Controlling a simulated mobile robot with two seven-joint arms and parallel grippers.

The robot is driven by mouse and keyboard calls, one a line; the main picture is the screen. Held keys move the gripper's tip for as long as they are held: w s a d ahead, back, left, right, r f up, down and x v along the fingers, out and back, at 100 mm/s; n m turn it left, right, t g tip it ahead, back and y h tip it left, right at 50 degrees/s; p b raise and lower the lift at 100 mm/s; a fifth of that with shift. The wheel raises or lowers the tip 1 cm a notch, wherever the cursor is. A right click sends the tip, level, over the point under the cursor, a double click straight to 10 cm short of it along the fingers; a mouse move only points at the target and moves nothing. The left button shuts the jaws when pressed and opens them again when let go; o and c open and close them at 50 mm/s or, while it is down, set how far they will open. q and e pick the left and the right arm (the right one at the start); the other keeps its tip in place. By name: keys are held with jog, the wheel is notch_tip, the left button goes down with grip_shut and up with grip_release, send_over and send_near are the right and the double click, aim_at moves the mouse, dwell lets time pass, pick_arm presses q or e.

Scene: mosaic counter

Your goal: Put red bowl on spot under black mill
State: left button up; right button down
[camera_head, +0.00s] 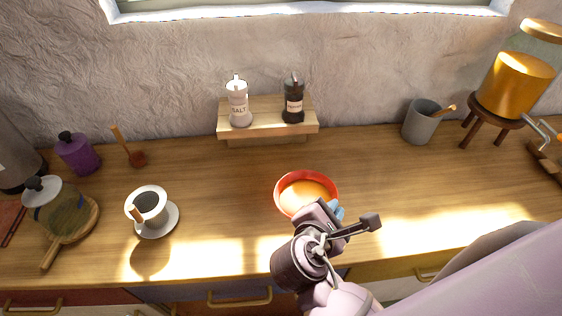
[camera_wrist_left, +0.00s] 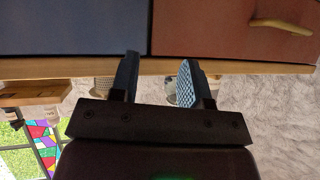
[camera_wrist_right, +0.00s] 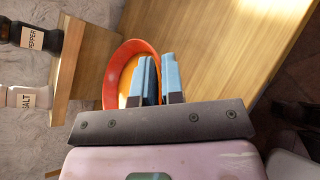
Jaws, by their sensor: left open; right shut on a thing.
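The red bowl (camera_head: 306,178), orange inside, is at the middle of the counter in the head view, below and slightly right of the black mill (camera_head: 293,100). The black mill, labelled pepper, stands on a small wooden shelf (camera_head: 265,131) against the wall. My right gripper (camera_head: 334,212) is shut on the bowl's near rim. In the right wrist view the blue fingers (camera_wrist_right: 160,78) pinch the rim of the bowl (camera_wrist_right: 119,60); whether the bowl touches the counter is unclear. My left gripper (camera_wrist_left: 158,82) is open and empty in the left wrist view, in front of the drawers.
A white salt mill (camera_head: 238,104) stands left of the black mill. A grey mug (camera_head: 420,124) stands to the right. The counter (camera_head: 225,180) between shelf, cup and bowl is clear.

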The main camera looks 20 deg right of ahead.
jog(key=shift+w+a, duration=0.1)
jog(key=shift+a, duration=0.05)
jog(key=w+d, duration=0.2)
jog(key=w, duration=0.7)
jog(key=w+d, duration=0.3)
jog(key=w, duration=0.6)
jog(key=shift+w+a+f+b, duration=0.1)
jog(key=shift+f+b, duration=0.2)
jog(key=shift+f, duration=1.25)
jog(key=shift+w+f+b, duration=0.1)
jog(key=shift+f+b, duration=0.2)
jog(key=shift+f, duration=1.2)
jog(key=shift+w+f, duration=0.35)
jog(key=shift+f, duration=0.1)
jog(key=c, duration=1.3)
grip_release()
jog(key=shift+o, duration=0.4)
jog(key=shift+s, duration=0.1)
